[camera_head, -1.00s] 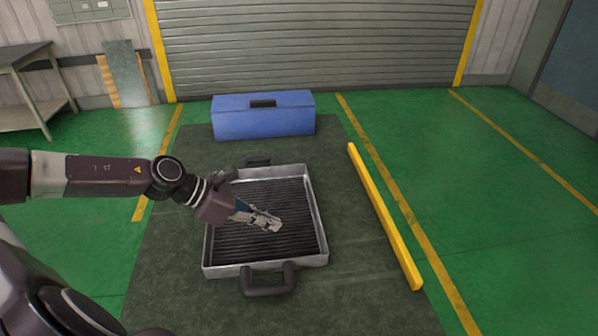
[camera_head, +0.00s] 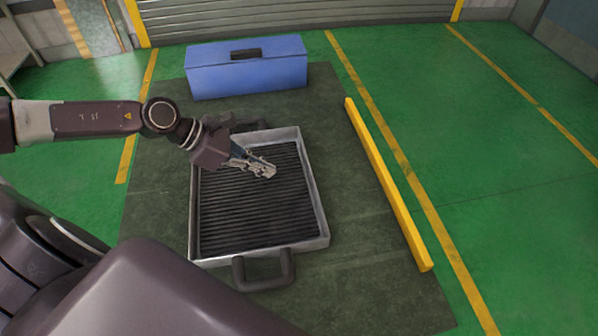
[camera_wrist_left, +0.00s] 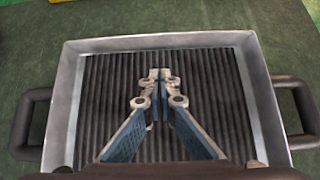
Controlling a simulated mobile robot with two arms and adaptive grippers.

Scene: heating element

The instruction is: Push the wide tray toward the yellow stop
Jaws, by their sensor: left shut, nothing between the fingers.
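The wide tray (camera_head: 258,205) is a silver-rimmed metal tray with a dark ribbed floor and a dark handle at its near and far ends. It lies on the dark mat, left of the yellow stop (camera_head: 388,184), a long yellow bar, with a strip of bare mat between them. My left gripper (camera_head: 270,172) is shut and empty, over the far part of the tray floor. In the left wrist view the fingertips (camera_wrist_left: 160,76) meet over the ribs of the tray (camera_wrist_left: 252,95). I cannot tell whether they touch the floor. My right gripper is not in view.
A blue toolbox (camera_head: 248,75) stands on the mat (camera_head: 345,270) beyond the tray. Green floor with yellow lines lies open to the right of the bar. A grey shutter (camera_head: 290,18) closes off the back.

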